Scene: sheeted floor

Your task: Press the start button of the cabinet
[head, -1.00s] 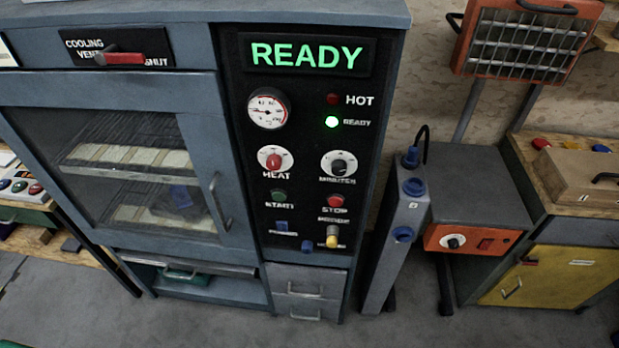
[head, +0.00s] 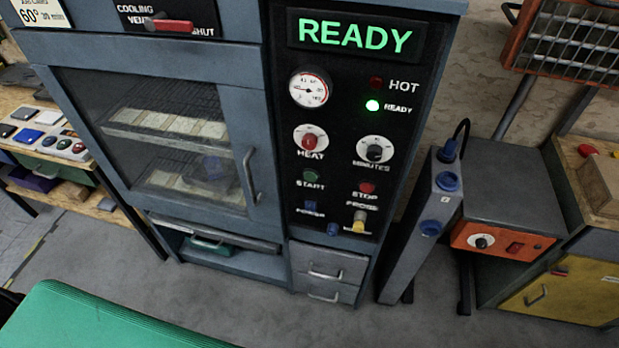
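The blue-grey cabinet (head: 262,120) stands ahead with its glass door shut and pale slabs on the racks inside. Its black control panel (head: 338,120) is on the right side. The green start button (head: 310,175) sits above the START label, below the red heat knob (head: 310,142). The red stop button (head: 367,187) is to its right. The hot lamp (head: 376,82) is dark red. Neither gripper is in view.
A grey post with blue fittings (head: 425,230) stands right of the cabinet, beside an orange-fronted unit (head: 500,243). A wooden workbench (head: 60,150) is at left. Grey floor (head: 300,322) lies clear before the cabinet.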

